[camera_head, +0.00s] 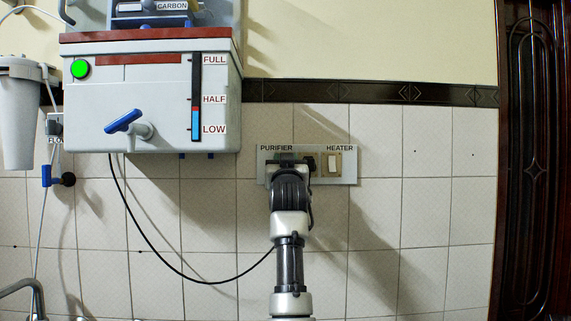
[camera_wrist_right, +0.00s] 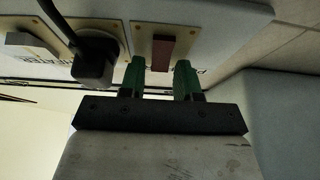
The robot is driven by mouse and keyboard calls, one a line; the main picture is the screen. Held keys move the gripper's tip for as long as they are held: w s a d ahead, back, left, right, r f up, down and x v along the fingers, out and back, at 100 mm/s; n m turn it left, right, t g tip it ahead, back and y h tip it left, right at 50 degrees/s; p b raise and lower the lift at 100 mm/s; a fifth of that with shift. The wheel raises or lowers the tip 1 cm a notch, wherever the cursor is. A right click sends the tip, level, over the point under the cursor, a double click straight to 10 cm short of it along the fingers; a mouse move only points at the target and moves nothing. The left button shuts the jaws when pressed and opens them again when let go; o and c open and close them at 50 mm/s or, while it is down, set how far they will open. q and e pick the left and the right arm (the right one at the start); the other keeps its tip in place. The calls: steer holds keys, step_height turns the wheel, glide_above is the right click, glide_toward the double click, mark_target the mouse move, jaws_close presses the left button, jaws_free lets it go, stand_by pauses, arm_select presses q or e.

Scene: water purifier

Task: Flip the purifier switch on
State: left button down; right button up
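The switch panel (camera_head: 350,177) is on the tiled wall, with a PURIFIER label on its left and a HEATER label on its right. My right gripper (camera_head: 286,161) is at its purifier side and hides the purifier switch in the head view. In the right wrist view the dark red purifier switch (camera_wrist_right: 162,53) shows on a cream plate. My right gripper (camera_wrist_right: 159,76) is open and empty there, its green fingertips apart, one toward each side of the switch. Contact cannot be told. The purifier (camera_head: 150,90) shows a lit green light. My left gripper is not in view.
A black plug (camera_wrist_right: 93,57) sits beside the purifier switch, close to one finger. The white heater switch (camera_head: 333,163) is beyond it. A black cord hangs from the purifier toward the panel. The wall right of the panel is clear.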

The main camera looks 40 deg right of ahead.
steer(key=shift+o, duration=0.8)
steer(key=b+v, duration=0.4)
steer(key=v, duration=0.7)
steer(key=shift+r, duration=0.15)
